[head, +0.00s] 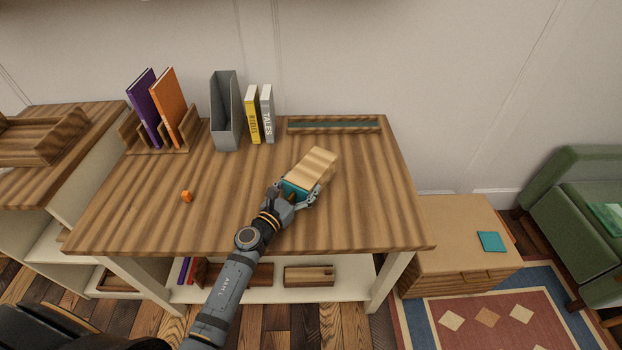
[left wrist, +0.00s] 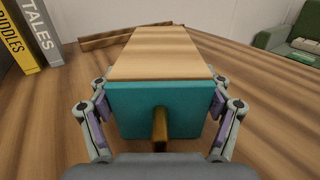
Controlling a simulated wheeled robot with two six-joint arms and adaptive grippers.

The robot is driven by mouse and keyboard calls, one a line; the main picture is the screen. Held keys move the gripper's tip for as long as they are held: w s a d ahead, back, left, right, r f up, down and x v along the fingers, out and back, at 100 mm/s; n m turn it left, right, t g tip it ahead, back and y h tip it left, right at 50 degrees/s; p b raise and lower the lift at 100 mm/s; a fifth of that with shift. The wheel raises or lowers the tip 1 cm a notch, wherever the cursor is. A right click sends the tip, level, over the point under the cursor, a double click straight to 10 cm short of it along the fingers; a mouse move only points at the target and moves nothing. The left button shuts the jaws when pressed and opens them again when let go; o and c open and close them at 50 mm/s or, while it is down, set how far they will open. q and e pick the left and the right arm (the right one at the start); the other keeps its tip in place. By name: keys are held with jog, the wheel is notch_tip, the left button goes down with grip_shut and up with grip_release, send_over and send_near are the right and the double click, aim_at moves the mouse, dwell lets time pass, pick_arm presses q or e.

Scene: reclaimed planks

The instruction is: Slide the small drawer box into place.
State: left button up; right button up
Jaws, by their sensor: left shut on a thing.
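The small drawer box (head: 315,167) is a pale wooden block with a teal front, on the right half of the plank-topped desk (head: 220,215). In the left wrist view the drawer box (left wrist: 165,58) shows its wooden top, teal front and a brass-coloured handle on that front. My left gripper (head: 299,192) is shut on it, with one finger on each side of the teal front. The box points away to the back right; whether its underside touches the desk is hidden. My right gripper is not in view.
A shallow wooden tray (head: 333,124) with a dark green inside lies at the desk's back edge. Books (head: 252,115), a grey file holder (head: 226,110) and a wooden book rack (head: 158,138) stand at the back left. A small orange object (head: 187,196) lies left.

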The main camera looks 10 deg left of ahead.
pick_arm(q)
jog(key=shift+w+a, duration=0.25)
jog(key=shift+w, duration=2.1)
jog(key=shift+w+a, duration=0.3)
jog(key=shift+w, duration=2)
jog(key=shift+w+a, duration=0.25)
jog(key=shift+w, duration=2.1)
jog(key=o, duration=1.4)
jog(key=shift+c, duration=0.2)
